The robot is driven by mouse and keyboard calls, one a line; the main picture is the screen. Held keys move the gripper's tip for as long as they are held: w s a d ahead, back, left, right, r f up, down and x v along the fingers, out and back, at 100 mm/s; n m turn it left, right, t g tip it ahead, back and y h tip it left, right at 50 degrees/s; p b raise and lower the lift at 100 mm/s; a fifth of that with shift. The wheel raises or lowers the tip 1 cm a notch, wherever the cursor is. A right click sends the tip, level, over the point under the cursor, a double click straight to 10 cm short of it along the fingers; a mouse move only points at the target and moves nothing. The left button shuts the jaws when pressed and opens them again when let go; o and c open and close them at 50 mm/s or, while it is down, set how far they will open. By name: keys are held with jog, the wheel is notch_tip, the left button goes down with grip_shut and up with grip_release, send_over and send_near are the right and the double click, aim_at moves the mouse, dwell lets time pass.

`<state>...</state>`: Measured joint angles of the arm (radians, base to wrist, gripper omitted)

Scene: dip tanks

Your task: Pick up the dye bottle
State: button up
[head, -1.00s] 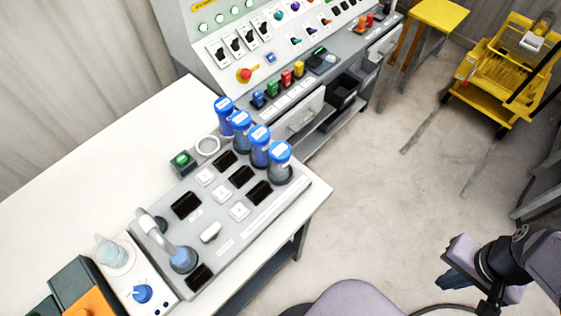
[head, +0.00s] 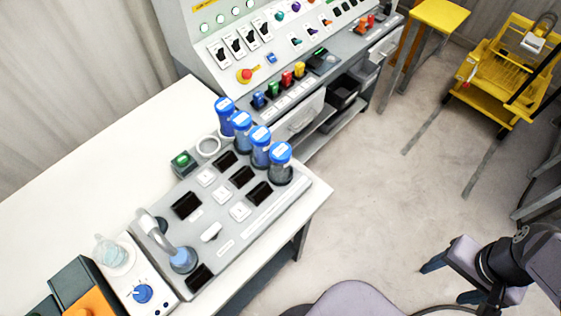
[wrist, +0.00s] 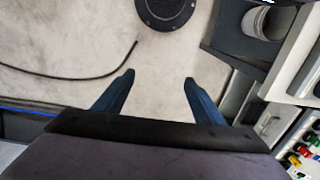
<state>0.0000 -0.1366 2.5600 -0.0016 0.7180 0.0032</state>
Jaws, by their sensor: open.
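Several clear bottles with blue caps and blue contents stand upright in a row at the back of the grey dip-tank panel (head: 225,245). They are a far-left bottle (head: 226,124), a second bottle (head: 241,140), a third bottle (head: 260,154) and a nearest bottle (head: 281,172). The cap labels are too small to read, so I cannot tell which one is meant. My gripper (head: 444,281) is open and empty, over the floor at the lower right, well away from the bottles. Its spread blue fingers also show in the wrist view (wrist: 159,78), with bare floor between them.
The panel has square dark tanks and a curved spout (head: 160,240) at its near end. A white ring (head: 208,145) and a green button box (head: 182,161) sit behind it. A control console (head: 290,60) rises behind the white table (head: 90,160). A yellow cart (head: 500,75) stands right.

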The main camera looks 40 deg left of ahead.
jog(key=w+a+r+m+y, duration=0.1)
jog(key=w+a+r+m, duration=0.15)
jog(key=w+a, duration=0.6)
jog(key=m+g+y, duration=0.3)
jog(key=m, duration=0.5)
send_near(285, 150)
jog(key=x, duration=0.5)
jog(key=shift+a+f+b, duration=0.2)
jog(key=shift+f+b, duration=0.1)
jog(key=shift+b, duration=0.1)
jog(key=shift+h, duration=0.3)
jog(key=shift+p+x, duration=1.55)
jog(key=shift+x, duration=2.05)
jog(key=c, duration=1.1)
